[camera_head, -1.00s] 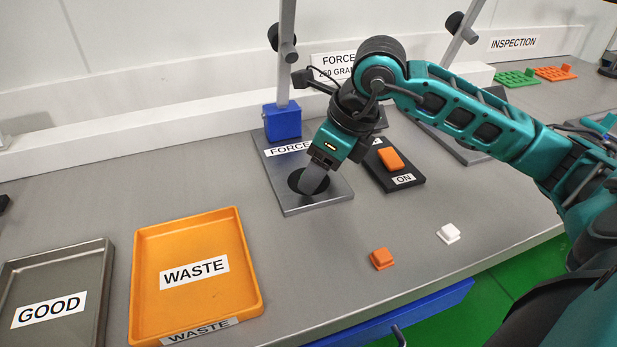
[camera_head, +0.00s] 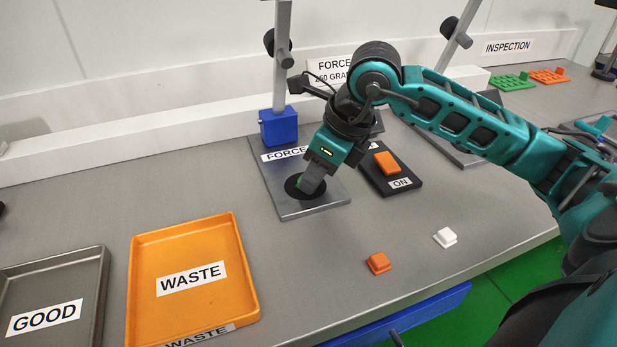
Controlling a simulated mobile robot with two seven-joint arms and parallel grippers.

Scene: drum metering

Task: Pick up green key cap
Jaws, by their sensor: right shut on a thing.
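My right gripper (camera_head: 308,189) reaches down onto the dark round disc of the grey FORCE plate (camera_head: 320,205). Its fingers are shut at the disc on a small thing, which I take as the green key cap. The fingers hide most of it, so its shape and seating do not show. No green cap lies loose on the bench. An orange key cap (camera_head: 378,263) and a white key cap (camera_head: 445,237) lie on the bench to the right of the plate. My left gripper is out of view.
An orange WASTE tray (camera_head: 240,255) and a grey GOOD tray (camera_head: 98,275) stand at the left. A black ON switch box (camera_head: 408,183) with an orange button is right of the plate. A blue post base (camera_head: 279,128) stands behind. Green and orange racks (camera_head: 512,82) are far right.

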